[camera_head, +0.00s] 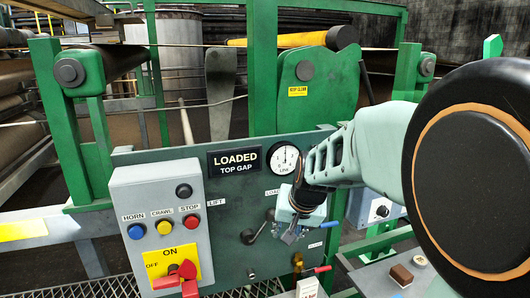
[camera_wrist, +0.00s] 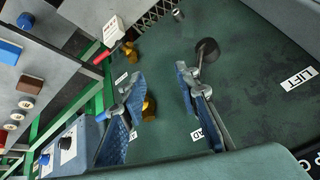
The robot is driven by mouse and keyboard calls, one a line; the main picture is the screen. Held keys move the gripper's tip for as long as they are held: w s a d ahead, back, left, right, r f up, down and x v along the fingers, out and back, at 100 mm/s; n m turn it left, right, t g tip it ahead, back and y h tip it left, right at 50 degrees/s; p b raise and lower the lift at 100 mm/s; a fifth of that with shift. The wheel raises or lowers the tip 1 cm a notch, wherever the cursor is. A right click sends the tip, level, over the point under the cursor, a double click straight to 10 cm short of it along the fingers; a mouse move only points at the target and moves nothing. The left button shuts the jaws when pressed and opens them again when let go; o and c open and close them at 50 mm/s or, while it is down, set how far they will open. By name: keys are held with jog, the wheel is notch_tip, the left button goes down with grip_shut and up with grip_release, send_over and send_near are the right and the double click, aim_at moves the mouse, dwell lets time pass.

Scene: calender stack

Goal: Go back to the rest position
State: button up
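My gripper (camera_head: 291,234) is in front of the dark green control panel (camera_head: 228,185), below the round gauge (camera_head: 284,158). In the wrist view my gripper (camera_wrist: 161,80) has its two blue-padded fingers spread apart with nothing held between them. A lever with a black knob (camera_wrist: 207,48) lies just beyond the right finger; I cannot tell whether they touch. A brass fitting (camera_wrist: 150,107) is partly hidden behind the left finger. In the head view a black-knobbed lever (camera_head: 248,236) stands left of my gripper.
A grey box (camera_head: 155,205) with HORN, CRAWL and STOP buttons and a red switch handle (camera_head: 187,270) stands left. The sign (camera_head: 235,161) reads LOADED, TOP GAP. A red-handled valve (camera_head: 322,269) is low right. Green machine frames stand behind.

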notch_tip(320, 180, up, 7)
jog(key=w+a+n+t, duration=0.2)
jog(key=n, duration=0.1)
jog(key=s+d+g+p, duration=0.1)
jog(key=s+d, duration=0.4)
jog(key=s, duration=0.7)
jog(key=s+d+m+g+h+p, duration=0.1)
jog(key=s+d, duration=0.4)
jog(key=s, duration=0.8)
jog(key=shift+d+r+m, duration=0.15)
jog(key=shift+d+m, duration=0.1)
jog(key=shift+m, duration=0.05)
jog(key=shift+d, duration=0.1)
